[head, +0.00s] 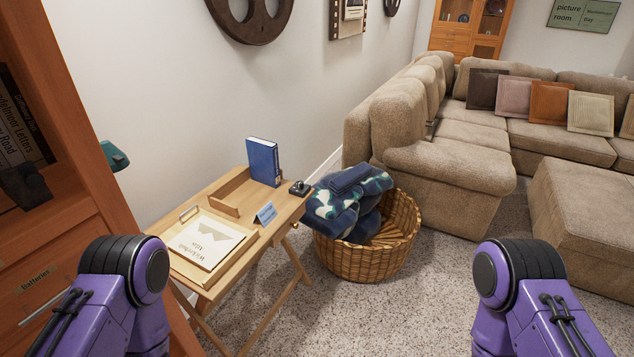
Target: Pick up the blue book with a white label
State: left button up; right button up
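The blue book (263,162) stands upright at the far end of a small wooden folding table (292,206), close to the wall. A white label shows only as a small light patch on its spine; I cannot read it. Purple arm links of mine show at the lower left and lower right, but neither gripper is in view. Nothing touches the book from my side.
The table also holds a wooden tray, a white printed booklet (207,240), a small blue card (265,214) and a dark object (299,188). A wicker basket (366,262) with blankets stands right of it. A wooden cabinet (70,190) is at left; carpet is clear in front.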

aim_at(263, 155)
jog(key=z, duration=0.9)
jog(key=i, duration=0.7)
jog(key=z, duration=0.4)
jog(key=i, duration=2.15)
jog(key=u, duration=0.9)
